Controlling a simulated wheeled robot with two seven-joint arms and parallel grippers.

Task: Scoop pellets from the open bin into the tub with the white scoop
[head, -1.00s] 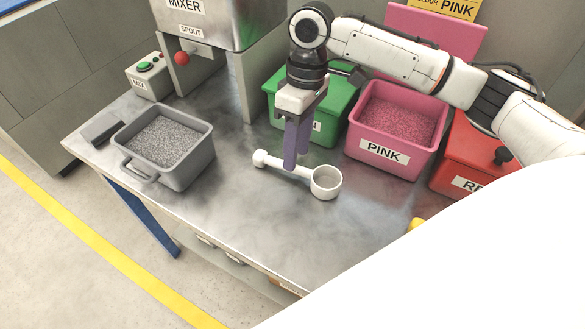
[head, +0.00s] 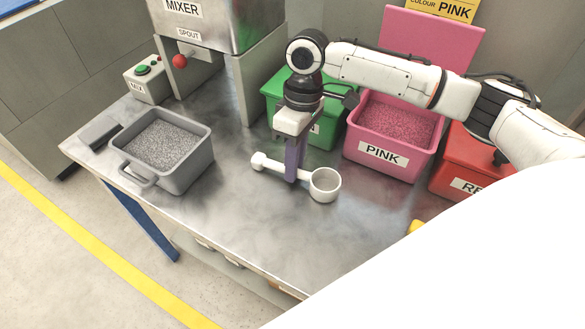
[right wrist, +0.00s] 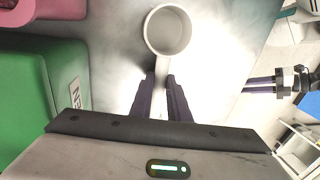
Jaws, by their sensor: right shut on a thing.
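The white scoop (head: 325,188) is at the middle of the metal table, its cup to the right and its knobbed handle end to the left. My right gripper (head: 294,174) points down and is shut on the scoop's handle. The scoop's cup (right wrist: 168,31) is empty in the right wrist view, just beyond the fingers (right wrist: 160,98). The open pink bin (head: 382,160) holds pink pellets, its lid raised behind. The grey tub (head: 180,177) at the left holds grey pellets. My left gripper (right wrist: 262,86) shows small in the right wrist view; its opening is unclear.
A closed green bin (head: 335,110) stands left of the pink bin, and a closed red bin (head: 466,158) right of it. The mixer (head: 225,25) and its button box (head: 148,80) stand at the back left. The table between tub and scoop is clear.

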